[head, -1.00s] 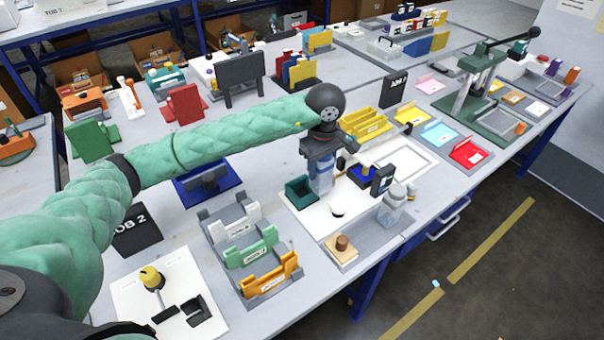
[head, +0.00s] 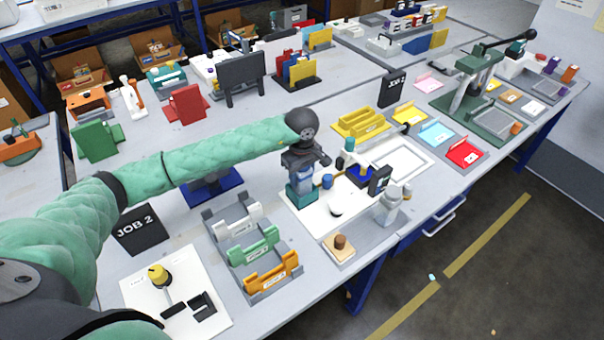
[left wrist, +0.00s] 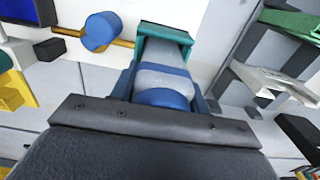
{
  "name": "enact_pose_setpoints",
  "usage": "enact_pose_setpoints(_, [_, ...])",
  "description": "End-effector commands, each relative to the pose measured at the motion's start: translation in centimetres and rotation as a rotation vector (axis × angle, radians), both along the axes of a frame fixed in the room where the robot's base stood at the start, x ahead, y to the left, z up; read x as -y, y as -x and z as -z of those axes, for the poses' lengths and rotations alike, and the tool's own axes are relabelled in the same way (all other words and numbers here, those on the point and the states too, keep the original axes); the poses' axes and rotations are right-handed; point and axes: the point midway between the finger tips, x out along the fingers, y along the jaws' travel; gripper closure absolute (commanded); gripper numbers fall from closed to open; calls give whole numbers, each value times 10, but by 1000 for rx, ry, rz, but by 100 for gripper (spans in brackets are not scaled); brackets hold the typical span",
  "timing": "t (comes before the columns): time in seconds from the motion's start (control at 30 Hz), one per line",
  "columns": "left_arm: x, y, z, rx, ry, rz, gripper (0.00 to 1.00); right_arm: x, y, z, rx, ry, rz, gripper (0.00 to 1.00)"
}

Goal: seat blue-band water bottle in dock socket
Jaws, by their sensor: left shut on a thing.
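The blue-band water bottle (head: 305,183) is clear with a blue band and stands roughly upright under my left gripper (head: 305,172). The teal dock socket (head: 299,198) is on the white board directly below it. In the left wrist view the bottle (left wrist: 162,76) lies between the fingers of my left gripper (left wrist: 163,90), which is shut on it. Its far end appears between the walls of the teal socket (left wrist: 167,31). I cannot tell whether its base touches the socket floor. My right gripper is not in view.
A blue-capped piece (head: 327,181) stands close beside the socket, and also shows in the left wrist view (left wrist: 102,31). A grey-white bottle (head: 390,208) stands to the right. White, green and orange holders (head: 252,253) are nearby at the front left.

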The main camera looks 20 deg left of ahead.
Motion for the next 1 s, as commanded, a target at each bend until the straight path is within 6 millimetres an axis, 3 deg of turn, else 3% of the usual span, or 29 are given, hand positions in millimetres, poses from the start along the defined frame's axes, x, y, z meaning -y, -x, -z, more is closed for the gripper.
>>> enact_pose_setpoints(0.23, [1, 0, 8, 2, 1, 0, 88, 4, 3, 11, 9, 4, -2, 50])
enact_pose_setpoints(0.77, [0, 0, 11, 1, 1, 0, 88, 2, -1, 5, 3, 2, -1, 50])
enact_pose_setpoints(0.8, [0, 0, 12, 1, 1, 0, 53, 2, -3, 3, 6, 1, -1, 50])
enact_pose_setpoints(0.9, [1, 0, 11, 1, 1, 1, 33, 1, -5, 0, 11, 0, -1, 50])
enact_pose_setpoints(1.0, [1, 0, 11, 1, 1, 0, 33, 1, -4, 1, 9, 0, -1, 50])
